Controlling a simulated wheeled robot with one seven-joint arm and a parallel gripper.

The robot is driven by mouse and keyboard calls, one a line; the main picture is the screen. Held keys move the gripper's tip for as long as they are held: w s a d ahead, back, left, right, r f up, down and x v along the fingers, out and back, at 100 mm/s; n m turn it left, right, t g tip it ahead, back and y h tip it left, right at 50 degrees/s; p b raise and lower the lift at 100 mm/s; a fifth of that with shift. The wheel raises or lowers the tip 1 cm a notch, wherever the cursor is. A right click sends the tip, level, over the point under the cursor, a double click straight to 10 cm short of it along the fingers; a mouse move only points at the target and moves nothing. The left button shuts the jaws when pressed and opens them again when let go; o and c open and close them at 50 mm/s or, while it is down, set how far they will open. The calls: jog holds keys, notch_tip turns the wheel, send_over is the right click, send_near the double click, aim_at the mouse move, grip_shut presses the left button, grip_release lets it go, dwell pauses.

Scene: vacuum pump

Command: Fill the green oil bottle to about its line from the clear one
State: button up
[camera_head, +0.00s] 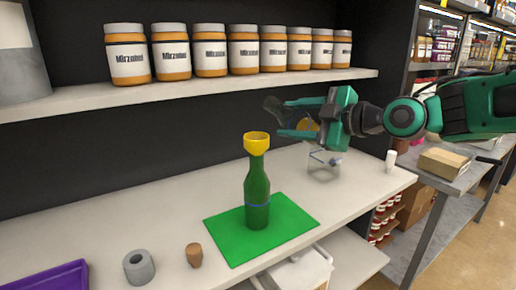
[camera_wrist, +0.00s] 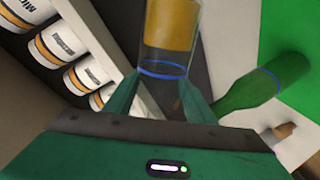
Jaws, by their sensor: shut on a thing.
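The green oil bottle (camera_head: 257,190) stands upright on a green mat (camera_head: 290,222), with a yellow funnel (camera_head: 257,143) in its neck and a blue line round its body. My gripper (camera_head: 285,120) is right of and a little above the funnel. It is shut on the clear bottle (camera_wrist: 165,55), which has a blue band and amber oil inside. In the head view the fingers partly hide the clear bottle (camera_head: 304,125), so its exact tilt is hard to tell. The green bottle also shows in the wrist view (camera_wrist: 250,90), right of the fingers. No oil stream is visible.
A see-through form with bluish lines (camera_head: 323,162) shows below my gripper. A brown cork (camera_head: 194,255), a grey ring (camera_head: 139,267) and a purple tray (camera_head: 50,283) are at front left. Labelled jars (camera_head: 210,50) line the shelf above. A small white object (camera_head: 390,161) stands at right.

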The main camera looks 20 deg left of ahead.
jog(key=shift+w+d+f+n+p, duration=0.15)
jog(key=shift+f+n+p, duration=0.4)
jog(key=shift+p, duration=0.3)
dwell(1.2)
jog(key=shift+w+r+n+t+h+p, duration=0.1)
jog(key=shift+r+n+t+h+p, duration=0.3)
jog(key=shift+r+n+p, duration=0.55)
dwell(1.8)
